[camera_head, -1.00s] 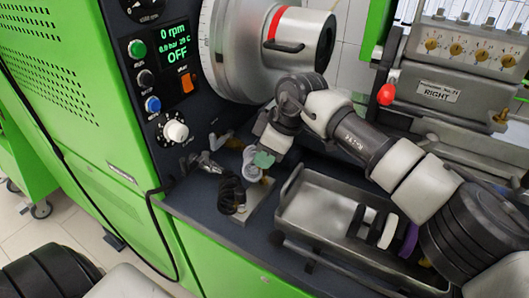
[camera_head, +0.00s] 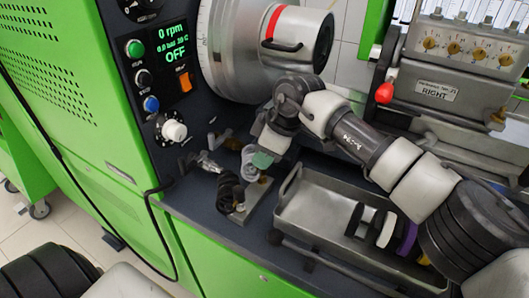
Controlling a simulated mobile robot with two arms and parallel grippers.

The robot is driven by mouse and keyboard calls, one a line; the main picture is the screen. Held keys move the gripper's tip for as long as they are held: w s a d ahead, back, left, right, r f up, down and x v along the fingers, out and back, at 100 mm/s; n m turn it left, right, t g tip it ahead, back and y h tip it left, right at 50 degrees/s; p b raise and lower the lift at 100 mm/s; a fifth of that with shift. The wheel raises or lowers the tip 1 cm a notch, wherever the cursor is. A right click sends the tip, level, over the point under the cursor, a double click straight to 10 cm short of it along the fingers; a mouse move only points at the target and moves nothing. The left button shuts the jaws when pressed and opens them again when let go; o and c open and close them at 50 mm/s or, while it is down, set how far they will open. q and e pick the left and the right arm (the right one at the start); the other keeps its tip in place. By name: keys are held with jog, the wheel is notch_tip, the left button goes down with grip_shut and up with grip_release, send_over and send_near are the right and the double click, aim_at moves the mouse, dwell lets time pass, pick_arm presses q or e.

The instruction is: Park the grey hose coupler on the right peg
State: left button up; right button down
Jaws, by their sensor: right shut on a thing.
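My right gripper (camera_head: 261,160) reaches in from the right. It is shut on the light grey coupler (camera_head: 250,165), just above a small metal plate (camera_head: 250,201) on the dark bench. A brass peg (camera_head: 265,180) shows beside the coupler at the plate's right side. I cannot tell whether the coupler touches this peg. A black ribbed hose piece (camera_head: 228,190) stands at the plate's left side, with brass (camera_head: 239,208) showing at its foot. My left gripper is not in view.
A steel tray (camera_head: 292,208) with black, white and purple rings lies right of the plate. A large round metal housing (camera_head: 222,55) stands behind. A metal fitting (camera_head: 207,163) lies left of the coupler.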

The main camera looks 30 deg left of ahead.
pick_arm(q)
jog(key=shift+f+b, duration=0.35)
pick_arm(e)
jog(key=shift+f, duration=0.7)
dwell(0.4)
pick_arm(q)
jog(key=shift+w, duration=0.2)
pick_arm(e)
jog(key=shift+f, duration=0.1)
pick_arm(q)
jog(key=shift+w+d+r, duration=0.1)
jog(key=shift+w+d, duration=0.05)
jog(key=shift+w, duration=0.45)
pick_arm(e)
jog(key=shift+f, duration=0.3)
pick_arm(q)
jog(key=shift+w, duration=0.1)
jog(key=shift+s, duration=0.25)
pick_arm(e)
jog(key=shift+c, duration=2.4)
grip_release()
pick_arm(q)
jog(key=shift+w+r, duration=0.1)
pick_arm(e)
jog(key=shift+r, duration=0.1)
